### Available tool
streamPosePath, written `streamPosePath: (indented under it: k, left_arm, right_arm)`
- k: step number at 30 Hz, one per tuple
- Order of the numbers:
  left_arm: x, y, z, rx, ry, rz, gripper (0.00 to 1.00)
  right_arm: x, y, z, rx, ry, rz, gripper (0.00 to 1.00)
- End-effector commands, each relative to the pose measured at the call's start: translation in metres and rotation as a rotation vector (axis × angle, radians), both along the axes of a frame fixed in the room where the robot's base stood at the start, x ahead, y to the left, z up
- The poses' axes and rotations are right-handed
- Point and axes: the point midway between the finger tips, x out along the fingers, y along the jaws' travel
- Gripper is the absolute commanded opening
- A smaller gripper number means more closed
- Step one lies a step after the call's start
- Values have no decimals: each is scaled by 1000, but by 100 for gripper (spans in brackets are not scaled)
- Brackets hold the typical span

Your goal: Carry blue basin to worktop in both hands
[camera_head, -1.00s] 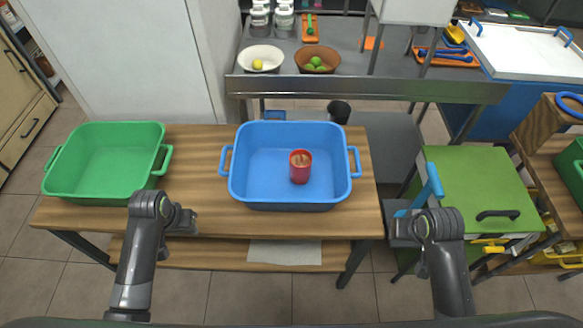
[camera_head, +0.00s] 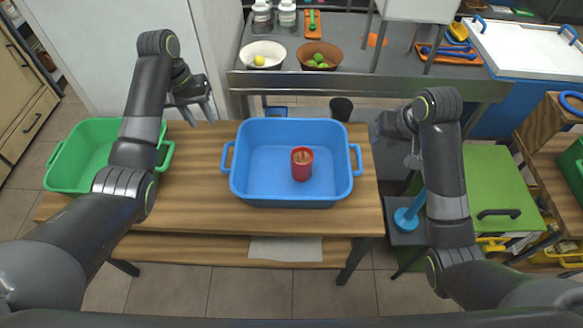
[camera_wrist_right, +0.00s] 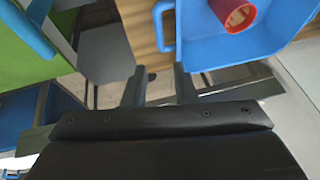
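The blue basin (camera_head: 262,172) stands upright on the wooden worktop (camera_head: 200,155), with a side handle at its left and right ends. A red cup (camera_head: 301,163) stands inside it. My left gripper (camera_head: 196,110) is open and empty, above and to the left of the basin's left handle, apart from it. My right gripper (camera_head: 378,130) is just right of the basin's right handle, not touching it. In the right wrist view its two fingers (camera_wrist_right: 160,88) are spread with nothing between them, and the basin's handle (camera_wrist_right: 164,24) lies beyond them.
A green basin (camera_head: 75,180) sits at the worktop's left end, partly behind my left arm. Behind is a grey counter (camera_head: 400,62) with a white bowl (camera_head: 262,55) and a brown bowl (camera_head: 319,56). A green cabinet top (camera_head: 490,180) stands at right.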

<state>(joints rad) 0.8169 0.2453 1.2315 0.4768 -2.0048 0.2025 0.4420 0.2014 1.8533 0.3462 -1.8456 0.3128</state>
Motion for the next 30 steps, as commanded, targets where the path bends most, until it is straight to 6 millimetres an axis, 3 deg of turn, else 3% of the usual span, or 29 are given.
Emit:
streamPosePath:
  k: [11,30]
  left_arm:
    - [-1,-2,-10,-1,1,0,36]
    - [-1,-22,-117,-1,2,0,36]
  right_arm:
    - [3,1,-9,1,4,0,25]
    - [45,18,-108,1,5,0,25]
